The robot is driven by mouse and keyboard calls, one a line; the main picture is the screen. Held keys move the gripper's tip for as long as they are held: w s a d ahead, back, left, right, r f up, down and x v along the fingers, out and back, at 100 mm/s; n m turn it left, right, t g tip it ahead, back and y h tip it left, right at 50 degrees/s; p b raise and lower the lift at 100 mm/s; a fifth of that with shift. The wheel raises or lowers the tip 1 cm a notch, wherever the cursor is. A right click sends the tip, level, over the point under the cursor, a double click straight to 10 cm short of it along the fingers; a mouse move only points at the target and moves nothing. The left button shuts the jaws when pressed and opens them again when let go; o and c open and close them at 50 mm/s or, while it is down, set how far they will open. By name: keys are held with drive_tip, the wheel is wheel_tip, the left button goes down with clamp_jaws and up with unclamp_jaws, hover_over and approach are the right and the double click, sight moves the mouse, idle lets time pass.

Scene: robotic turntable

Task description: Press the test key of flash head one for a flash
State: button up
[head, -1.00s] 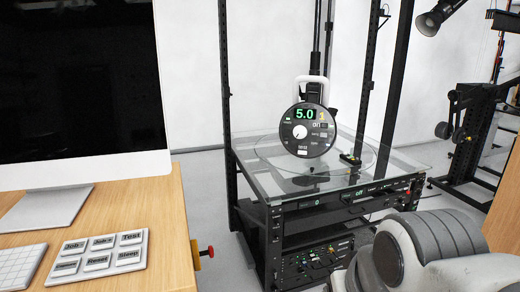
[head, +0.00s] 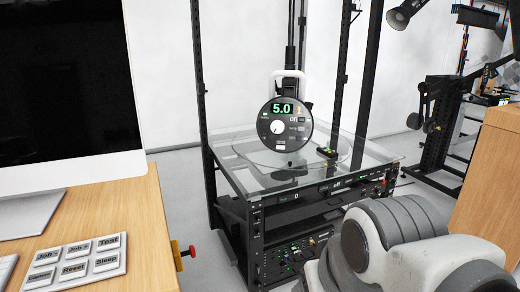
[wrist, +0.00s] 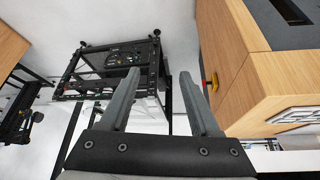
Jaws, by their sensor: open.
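The round black flash head (head: 284,125) faces me in the head view, above the glass turntable top. Its display reads a green "5.0" beside an orange "1". A white round dial and several small keys sit below the display. The lowest pale key (head: 281,151) has lettering too small to read surely. My gripper (wrist: 159,73) is open and empty in the wrist view, with nothing between its fingers. It is well apart from the flash head, which I cannot make out in the wrist view.
The glass-topped rack (head: 260,181) carries the turntable and lit panels. At left, a wooden desk (head: 150,235) holds a monitor and a keypad (head: 75,262) with a "Test" key. A red knob (head: 192,251) juts from the desk side. A wooden cabinet (head: 490,190) stands at right.

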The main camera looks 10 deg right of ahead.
clamp_jaws()
idle(1.5)
